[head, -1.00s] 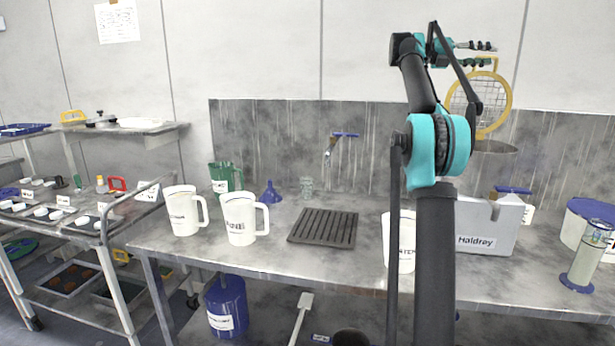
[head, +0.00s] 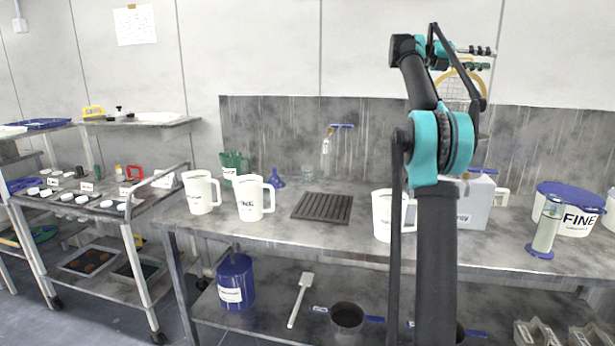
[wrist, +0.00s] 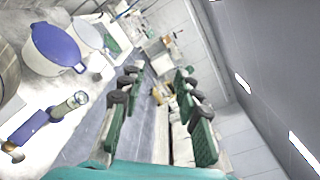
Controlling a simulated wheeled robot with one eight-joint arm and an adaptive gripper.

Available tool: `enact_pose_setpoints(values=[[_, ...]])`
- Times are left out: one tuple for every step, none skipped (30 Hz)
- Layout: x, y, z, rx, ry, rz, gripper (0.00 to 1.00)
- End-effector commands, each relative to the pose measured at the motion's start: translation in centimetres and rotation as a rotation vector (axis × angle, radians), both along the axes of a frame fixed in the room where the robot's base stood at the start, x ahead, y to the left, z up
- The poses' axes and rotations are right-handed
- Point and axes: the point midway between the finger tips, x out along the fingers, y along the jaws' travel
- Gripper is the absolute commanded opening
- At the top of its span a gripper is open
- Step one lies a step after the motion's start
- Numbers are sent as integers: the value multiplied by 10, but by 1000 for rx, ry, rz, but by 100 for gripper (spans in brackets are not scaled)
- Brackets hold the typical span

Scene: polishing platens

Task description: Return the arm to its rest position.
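My arm stands upright on the right side of the head view, folded at the top with the dark-and-teal elbow joint in front of the bench. My gripper (head: 482,58) is at the upper end, well above the bench and pointing right. In the wrist view my gripper (wrist: 158,92) shows its green-padded fingers spread apart, with nothing between them. Part of the bench behind the arm is hidden.
The bench (head: 330,235) carries white pitchers (head: 250,198), a black drain mat (head: 322,207), a grey box (head: 478,205), a glass cylinder (head: 546,228) and a blue-lidded tub (head: 572,210). A trolley (head: 95,205) stands left. Air around the gripper is clear.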

Motion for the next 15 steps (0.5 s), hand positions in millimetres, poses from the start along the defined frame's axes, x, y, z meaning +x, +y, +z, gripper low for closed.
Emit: enact_pose_setpoints(values=[[-1, 1, -6, 10, -23, 5, 33], [-1, 2, -9, 16, -39, 7, 33], [-1, 3, -15, 25, -60, 11, 33], [-1, 4, -19, 33, -80, 15, 33], [-1, 5, -24, 40, -98, 17, 33], [-1, 6, -30, 52, -125, 21, 33], [-1, 7, -36, 60, -149, 23, 33], [-2, 9, -42, 70, -172, 24, 33], [-3, 11, -51, 86, -208, 28, 33], [-3, 13, -58, 98, -237, 29, 33], [-4, 14, -66, 110, -267, 32, 33], [-5, 18, -77, 130, -310, 32, 33], [-6, 20, -86, 145, -344, 33, 33], [-8, 23, -95, 160, -381, 31, 33], [-10, 27, -109, 184, -434, 29, 33]])
